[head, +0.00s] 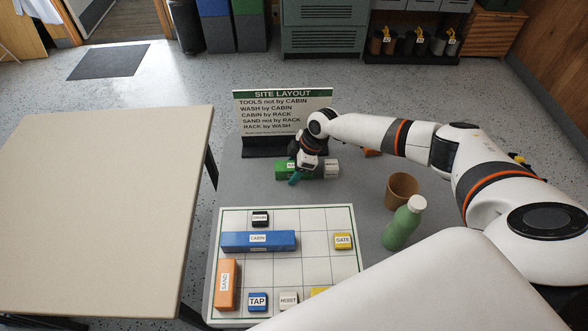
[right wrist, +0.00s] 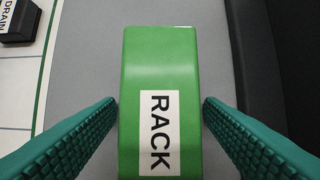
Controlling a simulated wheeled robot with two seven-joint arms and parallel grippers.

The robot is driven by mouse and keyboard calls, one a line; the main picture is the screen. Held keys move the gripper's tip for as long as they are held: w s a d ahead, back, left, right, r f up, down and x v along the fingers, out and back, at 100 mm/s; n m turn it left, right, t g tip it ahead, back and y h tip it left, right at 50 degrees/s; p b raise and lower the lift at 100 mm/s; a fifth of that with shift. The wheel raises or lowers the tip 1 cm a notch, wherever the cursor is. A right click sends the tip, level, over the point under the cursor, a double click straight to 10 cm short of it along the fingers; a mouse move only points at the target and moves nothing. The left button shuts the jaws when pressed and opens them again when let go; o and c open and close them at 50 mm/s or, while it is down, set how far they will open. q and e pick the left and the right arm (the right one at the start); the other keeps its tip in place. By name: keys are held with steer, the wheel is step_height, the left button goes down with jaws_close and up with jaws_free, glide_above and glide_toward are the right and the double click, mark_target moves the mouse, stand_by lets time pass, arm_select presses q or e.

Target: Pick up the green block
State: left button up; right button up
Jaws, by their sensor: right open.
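The green block (head: 282,170), labelled RACK, lies on the grey table just in front of the sign. In the right wrist view the green block (right wrist: 160,55) fills the middle, with its label facing the camera. My right gripper (head: 299,174) is over the block and partly hides it in the head view. In the right wrist view its two teal fingers (right wrist: 160,105) are open, one on each side of the block. My left gripper is not in view.
The sign (head: 283,112) stands close behind the block. A white block (head: 331,168) sits at its right. A gridded board (head: 288,269) with several labelled blocks lies in front. A brown cup (head: 402,190) and a green bottle (head: 404,225) stand to the right.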

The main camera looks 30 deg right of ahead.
steer(key=shift+f, duration=0.2)
steer(key=shift+r, duration=0.1)
steer(key=c, duration=1.1)
